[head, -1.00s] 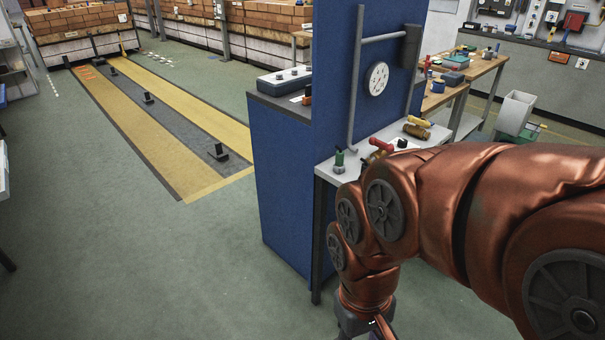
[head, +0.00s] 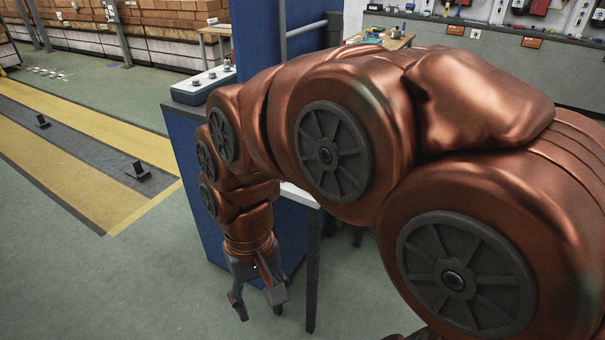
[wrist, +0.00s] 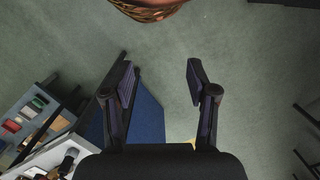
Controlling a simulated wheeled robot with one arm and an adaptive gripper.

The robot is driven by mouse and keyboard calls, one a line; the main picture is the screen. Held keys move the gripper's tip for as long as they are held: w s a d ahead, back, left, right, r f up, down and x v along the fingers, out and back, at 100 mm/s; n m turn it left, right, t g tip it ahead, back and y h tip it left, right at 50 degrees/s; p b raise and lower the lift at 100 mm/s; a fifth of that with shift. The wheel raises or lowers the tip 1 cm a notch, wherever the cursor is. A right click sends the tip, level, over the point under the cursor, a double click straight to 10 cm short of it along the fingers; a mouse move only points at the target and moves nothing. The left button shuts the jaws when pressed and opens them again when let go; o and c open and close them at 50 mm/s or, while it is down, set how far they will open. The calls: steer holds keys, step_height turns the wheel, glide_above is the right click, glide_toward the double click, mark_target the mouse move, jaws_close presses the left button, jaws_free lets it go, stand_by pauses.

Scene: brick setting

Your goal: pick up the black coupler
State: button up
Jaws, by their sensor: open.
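My gripper (head: 259,306) is open and empty, pointing down above the green floor in front of the blue cabinet. I cannot make out the black coupler for certain. A small dark object (wrist: 69,159) lies on a pale bench top at the lower left of the wrist view, but it is too small to identify. In the head view my arm hides nearly all of the bench top.
The blue cabinet (head: 199,172) stands behind my gripper, with a grey control box (head: 202,84) on top. A pale bench corner (head: 300,196) shows below my arm. A wooden table (head: 385,40) stands farther back. Open floor (head: 70,230) lies to the left.

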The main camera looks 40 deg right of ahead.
steer(key=w+d+r+m+t+y+b, duration=0.1)
steer(key=w+d+r+m, duration=0.1)
steer(key=w+d+m, duration=0.65)
steer(key=w+d+r+m+t+y+b, duration=0.15)
steer(key=w+d+m, duration=0.3)
steer(key=w, duration=0.75)
steer(key=w+d+f+m+t, duration=0.15)
steer(key=d+m, duration=0.35)
steer(key=d, duration=0.8)
steer(key=w+d+f+m+t, duration=0.15)
steer(key=d+m, duration=0.45)
steer(key=d, duration=0.7)
steer(key=shift+g, duration=0.35)
steer(key=shift+s+p+x, duration=0.15)
steer(key=shift+p+x, duration=0.1)
steer(key=shift+x, duration=1.15)
steer(key=shift+s+p+x, duration=0.15)
steer(key=shift+p+x, duration=0.1)
steer(key=shift+x, duration=1.1)
steer(key=shift+s+p+x, duration=0.2)
steer(key=shift+p+x, duration=0.05)
steer(key=shift+x, duration=1.15)
steer(key=shift+d+f, duration=0.1)
steer(key=shift+f, duration=0.05)
jaws_close()
